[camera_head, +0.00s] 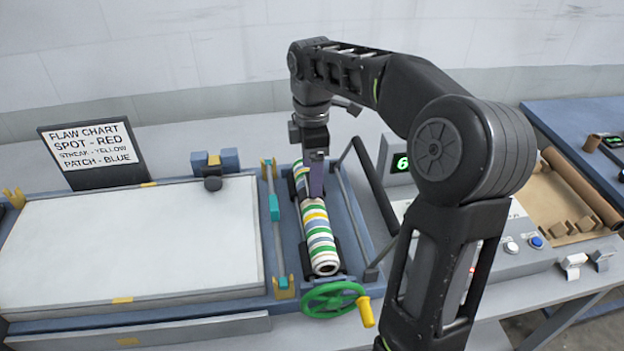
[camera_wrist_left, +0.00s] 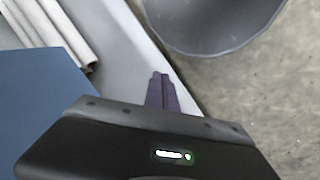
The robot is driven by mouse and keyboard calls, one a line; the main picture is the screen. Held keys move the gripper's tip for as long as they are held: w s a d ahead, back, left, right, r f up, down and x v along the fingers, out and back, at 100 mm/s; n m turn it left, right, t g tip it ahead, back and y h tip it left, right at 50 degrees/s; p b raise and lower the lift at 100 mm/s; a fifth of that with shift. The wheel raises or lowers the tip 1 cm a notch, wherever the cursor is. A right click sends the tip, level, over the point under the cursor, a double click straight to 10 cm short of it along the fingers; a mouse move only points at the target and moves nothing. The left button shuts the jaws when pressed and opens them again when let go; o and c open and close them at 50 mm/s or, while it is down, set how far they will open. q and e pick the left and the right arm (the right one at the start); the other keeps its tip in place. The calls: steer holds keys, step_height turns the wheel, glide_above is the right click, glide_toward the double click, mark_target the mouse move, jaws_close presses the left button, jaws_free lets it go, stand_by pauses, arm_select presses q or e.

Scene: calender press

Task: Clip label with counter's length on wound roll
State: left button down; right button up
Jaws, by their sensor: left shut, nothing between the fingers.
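A wound roll (camera_head: 320,243) with green, white, yellow and blue stripes lies in the blue press frame in the head view. My right gripper (camera_head: 316,190) points down over the roll's far part and hides some of it; whether its fingers are apart or touch the roll I cannot tell. A counter display (camera_head: 401,163) shows a green 6; my right arm hides the rest. Two small white clip-like pieces, one (camera_head: 573,264) beside the other (camera_head: 602,258), sit at the right table edge; I see no writing on them. My left gripper (camera_wrist_left: 160,78) is shut and empty in the left wrist view.
A flaw chart sign (camera_head: 92,152) stands behind the white flat bed (camera_head: 130,245). A green handwheel (camera_head: 333,298) sticks out in front of the roll. Below my left gripper are a grey round container (camera_wrist_left: 212,30) and bare floor.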

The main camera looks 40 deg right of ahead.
step_height(320, 180, up, 4)
steer(key=shift+f+p, duration=0.15)
steer(key=shift+p, duration=0.45)
steer(key=shift+r+p, duration=0.4)
steer(key=shift+r, duration=0.15)
steer(key=shift+f, duration=0.1)
